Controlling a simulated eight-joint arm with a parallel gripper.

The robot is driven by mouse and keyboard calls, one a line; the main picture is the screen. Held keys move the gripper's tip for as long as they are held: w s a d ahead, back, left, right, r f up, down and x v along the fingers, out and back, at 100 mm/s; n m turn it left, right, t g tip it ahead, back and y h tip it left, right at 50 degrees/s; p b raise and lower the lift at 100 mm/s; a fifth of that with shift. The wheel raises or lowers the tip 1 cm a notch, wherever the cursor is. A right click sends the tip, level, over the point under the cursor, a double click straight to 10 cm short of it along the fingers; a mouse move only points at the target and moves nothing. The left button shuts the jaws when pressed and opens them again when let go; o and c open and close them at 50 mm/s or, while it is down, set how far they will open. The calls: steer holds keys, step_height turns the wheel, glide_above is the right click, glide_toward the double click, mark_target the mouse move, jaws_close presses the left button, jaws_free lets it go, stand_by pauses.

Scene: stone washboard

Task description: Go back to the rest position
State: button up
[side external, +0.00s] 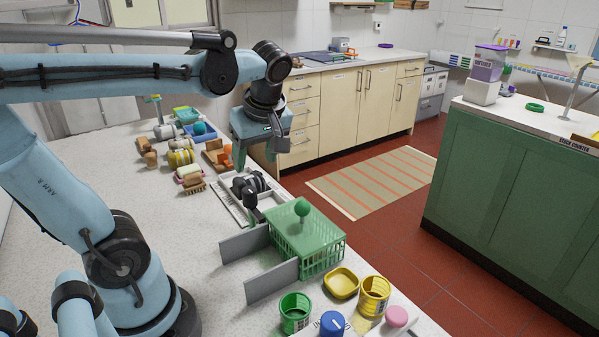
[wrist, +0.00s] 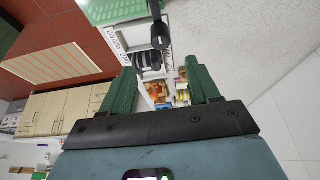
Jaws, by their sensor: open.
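My gripper (side external: 256,160) hangs from my blue arm above the counter, at the left of the cabinets in the side external view. Its two green fingers point down and stand apart. In the wrist view my gripper (wrist: 161,84) is open, with nothing held between its fingers. A white tray (side external: 224,200) with black objects (side external: 248,183) lies below and in front of it in the side external view. The tray with black objects (wrist: 147,60) also shows beyond the fingers in the wrist view.
A green basket (side external: 318,258) with a green knob on its lid stands near the counter's front edge, beside two grey panels (side external: 270,281). A yellow dish (side external: 341,283) and several cups are nearer the camera. Brushes, sponges and a blue tray (side external: 200,131) crowd the back.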

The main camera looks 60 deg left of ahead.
steer(key=d+f+m+t+h, duration=0.1)
steer(key=d+m+t, duration=0.1)
steer(key=m, duration=0.3)
steer(key=w+d+f+m+t+h, duration=0.1)
steer(key=d+f+m+t, duration=0.1)
steer(key=d+m, duration=0.2)
steer(key=w+d+f+m+t+h, duration=0.1)
steer(key=d+f+m+t+h, duration=0.1)
steer(key=d+m, duration=0.2)
steer(key=shift+w+f+m+t, duration=0.1)
steer(key=shift+m+t, duration=0.05)
steer(key=shift+m, duration=0.8)
steer(key=shift+w+f+m+t, duration=0.1)
steer(key=shift+m+t, duration=0.05)
steer(key=shift+m, duration=0.8)
steer(key=shift+d+f+m, duration=0.1)
steer(key=shift+d+m, duration=0.2)
steer(key=shift+m, duration=0.3)
